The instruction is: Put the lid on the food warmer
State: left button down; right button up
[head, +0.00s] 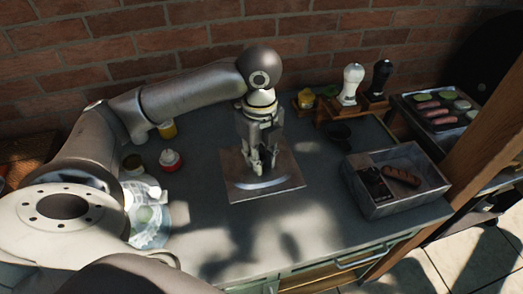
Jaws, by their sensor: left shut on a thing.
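The food warmer (376,208) is an open rectangular metal box at the right of the grey table in the head view. Sausages (401,176) and a dark piece lie inside it. The lid (240,187) is a flat, squarish metal plate near the middle of the table, left of the warmer and apart from it. My left gripper (262,168) points down over the lid's middle and is shut on it. The fingers cover the part they grip. I cannot tell whether the lid touches the table. My right gripper is not in view.
A wooden caddy (325,116) with a yellow jar, a white shaker (351,84) and a black shaker (380,77) stands at the back. A grill (441,112) with food is at the far right. Small jars and a glass bowl (150,229) are left. The front table is clear.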

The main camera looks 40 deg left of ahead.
aim_at(277, 192)
pick_arm(q)
jog(key=shift+s+d+r, duration=0.3)
jog(key=shift+s+r, duration=0.05)
jog(key=shift+s, duration=0.2)
jog(key=shift+d, duration=0.1)
jog(key=n, duration=0.1)
jog(key=d+n, duration=0.1)
jog(key=n, duration=0.3)
jog(key=shift+s+d+f, duration=0.25)
jog(key=shift+f, duration=0.15)
jog(key=n, duration=0.2)
jog(key=d+n, duration=0.1)
jog(key=n, duration=0.2)
jog(key=shift+s+d+f+n, duration=0.3)
jog(key=shift+d+f, duration=0.05)
jog(key=shift+f, duration=0.05)
jog(key=n, duration=0.2)
jog(key=d+n, duration=0.1)
jog(key=n, duration=0.2)
jog(key=shift+s+d+f+n, duration=0.3)
jog(key=shift+s, duration=0.1)
jog(key=n, duration=0.1)
jog(key=d+n, duration=0.1)
jog(key=n, duration=0.3)
jog(key=shift+s+d+f, duration=0.2)
jog(key=shift+s+f, duration=0.15)
jog(key=shift+s, duration=0.05)
